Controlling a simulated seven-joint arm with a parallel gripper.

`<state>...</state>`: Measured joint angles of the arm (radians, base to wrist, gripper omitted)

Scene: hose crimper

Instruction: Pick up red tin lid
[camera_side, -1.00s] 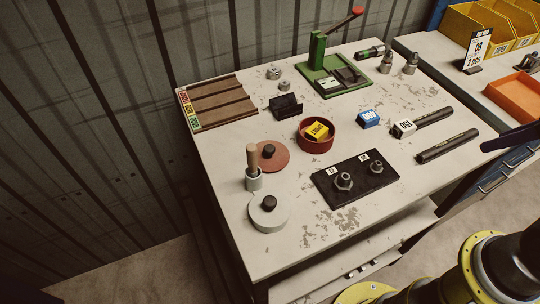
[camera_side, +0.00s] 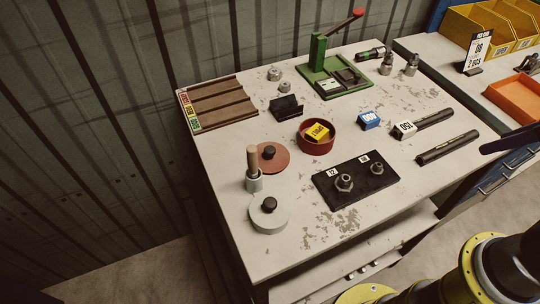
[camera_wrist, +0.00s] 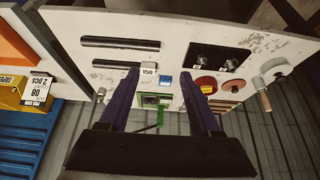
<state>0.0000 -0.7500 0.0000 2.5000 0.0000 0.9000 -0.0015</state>
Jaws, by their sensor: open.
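The red tin lid (camera_side: 279,162) is a flat reddish disc with a black knob, lying on the left part of the bench beside the wooden-handled tool. In the wrist view the red lid (camera_wrist: 228,87) shows right of the open red tin (camera_wrist: 205,84). The red tin (camera_side: 317,146) also stands in the side view, with a yellow block in it. My gripper (camera_wrist: 159,72) is open and empty, its two dark fingers well apart and away from the lid. In the side view only a dark finger-like part shows at the right edge.
A white lid (camera_side: 270,222) with a black knob lies in front of the red lid. A black plate with fittings (camera_side: 350,190), dark hoses (camera_side: 447,147) and a green crimper (camera_side: 335,78) take up other bench space.

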